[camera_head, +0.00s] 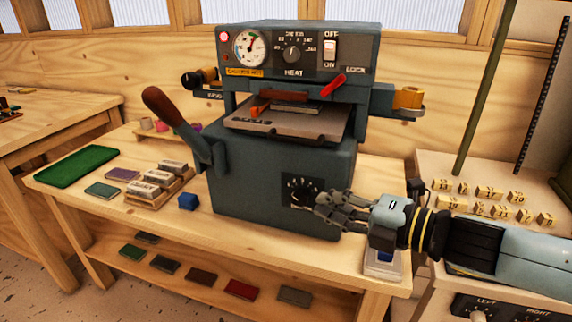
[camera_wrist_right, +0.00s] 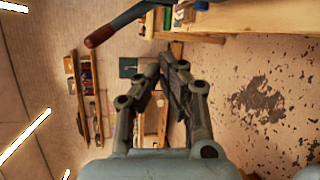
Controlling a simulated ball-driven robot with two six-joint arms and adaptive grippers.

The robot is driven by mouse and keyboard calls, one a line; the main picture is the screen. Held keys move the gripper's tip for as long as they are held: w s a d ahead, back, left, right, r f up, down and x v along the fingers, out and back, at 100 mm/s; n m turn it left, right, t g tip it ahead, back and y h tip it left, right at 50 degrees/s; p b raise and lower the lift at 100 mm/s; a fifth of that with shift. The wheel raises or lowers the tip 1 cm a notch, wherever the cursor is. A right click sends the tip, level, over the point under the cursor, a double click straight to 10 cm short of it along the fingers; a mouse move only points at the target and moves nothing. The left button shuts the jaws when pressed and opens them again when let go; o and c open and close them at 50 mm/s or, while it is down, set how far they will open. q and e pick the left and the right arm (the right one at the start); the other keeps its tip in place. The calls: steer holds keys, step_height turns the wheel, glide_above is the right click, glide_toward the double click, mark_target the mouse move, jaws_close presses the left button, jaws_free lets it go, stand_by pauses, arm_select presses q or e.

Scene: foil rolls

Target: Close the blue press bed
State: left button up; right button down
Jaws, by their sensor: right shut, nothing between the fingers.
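The blue-grey press (camera_head: 270,180) stands on the wooden bench. Its bed (camera_head: 290,125) is a flat grey plate that sticks out at the front, below the head. An orange-brown piece and a flat grey plate lie on or just above its rear part. My right gripper (camera_head: 322,207) is shut and empty at the press's lower front, close to the dial (camera_head: 298,192); I cannot tell whether it touches. It is below the bed and to its right. In the wrist view its fingers (camera_wrist_right: 168,68) show from behind. My left gripper is out of view.
A lever with a brown handle (camera_head: 163,105) rises at the press's left; it also shows in the wrist view (camera_wrist_right: 100,36). A blue cube (camera_head: 188,202) and a green tray (camera_head: 76,166) lie left. Yellow number blocks (camera_head: 490,192) stand on the right-hand cabinet.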

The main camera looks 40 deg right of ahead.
mark_target(291, 142)
steer(key=w+a+r+m+t+h+b, duration=0.25)
steer(key=a+m+t+h+b, duration=0.3)
steer(key=b, duration=0.45)
arm_select(q)
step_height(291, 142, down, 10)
steer(key=p, duration=0.3)
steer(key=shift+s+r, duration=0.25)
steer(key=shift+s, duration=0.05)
arm_select(e)
steer(key=w+d+r+g+h, duration=0.1)
steer(key=w+d, duration=0.4)
steer(key=w, duration=0.7)
steer(key=shift+w+r+g+h, duration=0.15)
steer(key=shift+w+g+h, duration=0.1)
steer(key=shift+g+h, duration=0.15)
steer(key=shift+d, duration=0.1)
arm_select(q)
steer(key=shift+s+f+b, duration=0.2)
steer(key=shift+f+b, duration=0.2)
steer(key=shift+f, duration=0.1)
arm_select(e)
steer(key=w+d, duration=0.1)
steer(key=d, duration=0.1)
steer(key=w+d, duration=0.1)
steer(key=w, duration=0.1)
steer(key=shift+d+r, duration=0.15)
steer(key=shift+d, duration=0.25)
